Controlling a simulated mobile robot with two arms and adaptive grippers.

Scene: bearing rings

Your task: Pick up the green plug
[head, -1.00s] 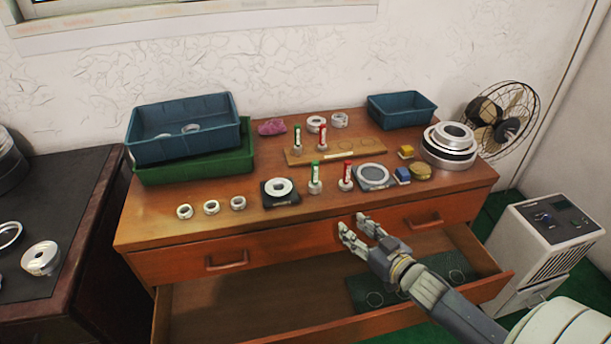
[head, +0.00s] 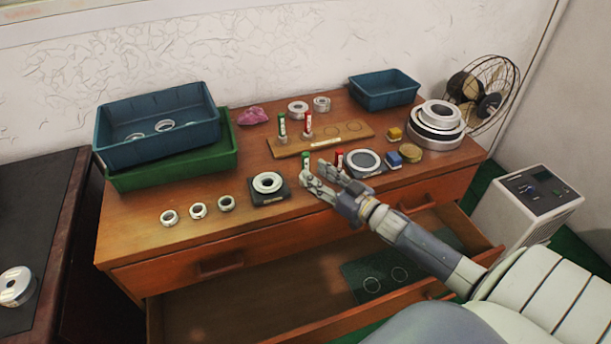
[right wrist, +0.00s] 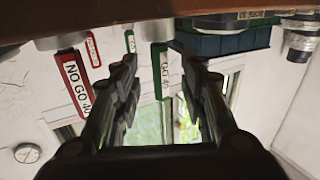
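A green plug (head: 306,164) with a metal base stands upright at the front of the dresser top, partly hidden by my right gripper (head: 313,177). The right wrist view shows this green plug (right wrist: 160,72), labelled GO 40, between the open fingers, with a gap visible beside it. A second green plug (head: 282,127) stands farther back on a wooden board (head: 345,139). A red plug (head: 339,160) stands just right of the front green one; it also shows in the right wrist view (right wrist: 72,76), labelled NO GO 40. My left gripper is not in view.
A black block with a ring (head: 268,184) lies left of the gripper, and a grey round gauge (head: 364,162) right of it. Another red plug (head: 308,126) stands on the board. Below, a drawer (head: 250,300) is pulled open.

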